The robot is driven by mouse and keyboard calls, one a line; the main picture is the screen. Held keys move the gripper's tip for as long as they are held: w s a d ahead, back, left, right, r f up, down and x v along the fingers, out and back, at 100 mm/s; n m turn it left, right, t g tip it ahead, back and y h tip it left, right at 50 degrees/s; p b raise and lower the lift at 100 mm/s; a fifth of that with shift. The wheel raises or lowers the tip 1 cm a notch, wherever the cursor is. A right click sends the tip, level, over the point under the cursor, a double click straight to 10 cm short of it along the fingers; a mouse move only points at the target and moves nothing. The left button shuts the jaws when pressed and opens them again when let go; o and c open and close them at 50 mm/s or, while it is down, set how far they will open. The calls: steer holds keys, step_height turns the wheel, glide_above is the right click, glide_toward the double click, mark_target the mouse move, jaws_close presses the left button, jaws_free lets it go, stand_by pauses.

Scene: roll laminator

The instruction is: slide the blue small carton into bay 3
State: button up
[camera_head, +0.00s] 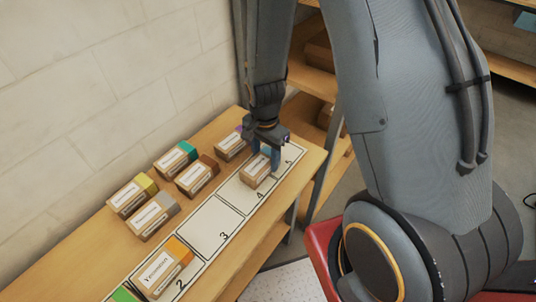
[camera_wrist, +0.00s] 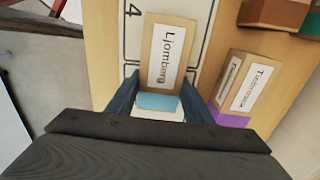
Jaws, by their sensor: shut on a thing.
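The blue small carton (camera_head: 257,169) is brown with a blue end and a white label. In the wrist view the carton (camera_wrist: 166,58) is labelled "Ljomberg" and its blue end faces my gripper. My gripper (camera_head: 263,158) is shut on it, with one finger (camera_wrist: 125,95) on each side near the blue end. The carton is on or just above the white bay strip, across the line between bays 4 and 5; contact below is hidden. Bay 3 (camera_head: 211,226) is empty, to the lower left of the carton in the head view.
An orange-ended carton (camera_head: 163,268) stands in bay 2 and a green-ended one (camera_head: 124,295) is at the picture's bottom edge. Several cartons, including a purple-ended one (camera_head: 231,146), stand behind the strip near the wall. Most of bay 4 (camera_head: 240,196) is clear.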

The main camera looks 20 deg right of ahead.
steer(key=shift+s+a+p, duration=0.85)
steer(key=shift+s+a, duration=1.3)
steer(key=shift+a, duration=0.8)
steer(key=shift+s+a+p, duration=0.9)
steer(key=shift+s+a, duration=1.3)
steer(key=shift+a, duration=0.8)
steer(key=shift+s+a+p, duration=0.85)
steer(key=shift+s+a, duration=1.3)
steer(key=shift+a, duration=0.8)
steer(key=o, duration=1.7)
steer(key=shift+r+p, duration=0.9)
steer(key=shift+r, duration=2.1)
